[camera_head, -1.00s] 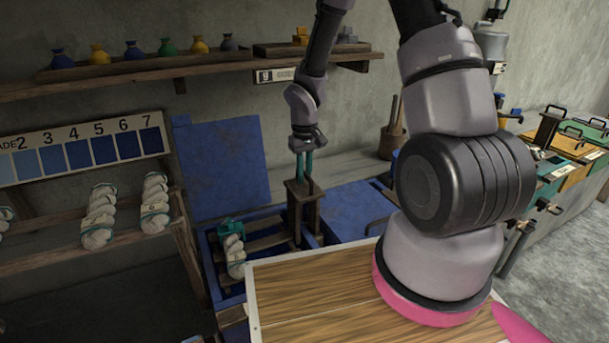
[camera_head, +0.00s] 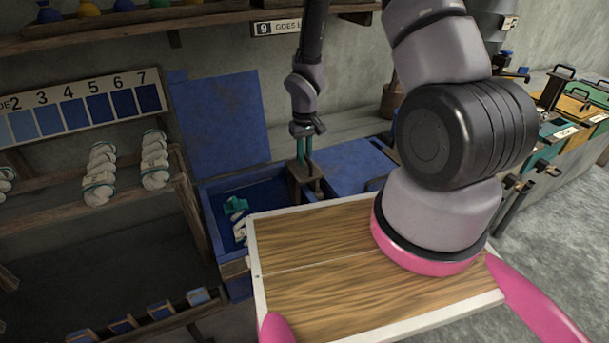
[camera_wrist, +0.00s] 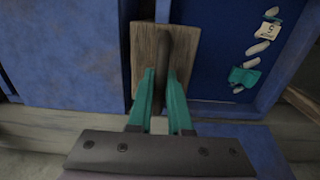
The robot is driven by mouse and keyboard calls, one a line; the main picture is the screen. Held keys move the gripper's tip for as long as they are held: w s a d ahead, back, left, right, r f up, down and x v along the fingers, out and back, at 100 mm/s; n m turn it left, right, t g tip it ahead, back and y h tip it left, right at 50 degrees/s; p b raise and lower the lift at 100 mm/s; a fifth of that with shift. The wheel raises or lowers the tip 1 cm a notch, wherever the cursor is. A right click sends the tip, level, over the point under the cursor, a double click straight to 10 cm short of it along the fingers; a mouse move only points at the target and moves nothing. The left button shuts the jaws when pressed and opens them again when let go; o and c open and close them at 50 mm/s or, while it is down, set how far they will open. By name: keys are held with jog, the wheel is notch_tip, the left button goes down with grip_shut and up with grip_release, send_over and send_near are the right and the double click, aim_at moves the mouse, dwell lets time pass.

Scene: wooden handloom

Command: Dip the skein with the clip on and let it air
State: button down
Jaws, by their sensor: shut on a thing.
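My gripper (camera_head: 304,160) has teal fingers pointing down. They are shut on the dark handle of a wooden block (camera_head: 308,184) at the right side of an open blue vat (camera_head: 216,222). In the wrist view the fingers (camera_wrist: 160,92) close around this handle, with the wooden block (camera_wrist: 142,45) below. The pale skein (camera_head: 239,230) lies low inside the vat, partly hidden by its front and the wooden board. Its teal clip (camera_head: 235,205) is on it. The wrist view shows the skein (camera_wrist: 258,47) partly covered by dark blue, with a tag marked 5 (camera_wrist: 268,30) and the clip (camera_wrist: 243,77).
My wooden-topped base fills the lower middle. The blue lid (camera_head: 218,130) stands open behind the vat. Other vats (camera_head: 570,130) stand at right.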

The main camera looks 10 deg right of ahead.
jog(key=shift+a+f, duration=0.1)
jog(key=shift+f, duration=3.45)
jog(key=shift+s+f, duration=0.1)
jog(key=shift+s, duration=0.1)
dwell(0.8)
notch_tip(320, 180, up, 18)
jog(key=shift+w+r, duration=0.2)
jog(key=shift+r, duration=0.05)
dwell(1.2)
grip_release()
notch_tip(320, 180, up, 7)
send_over(304, 168)
jog(key=shift+w, duration=0.15)
dwell(0.5)
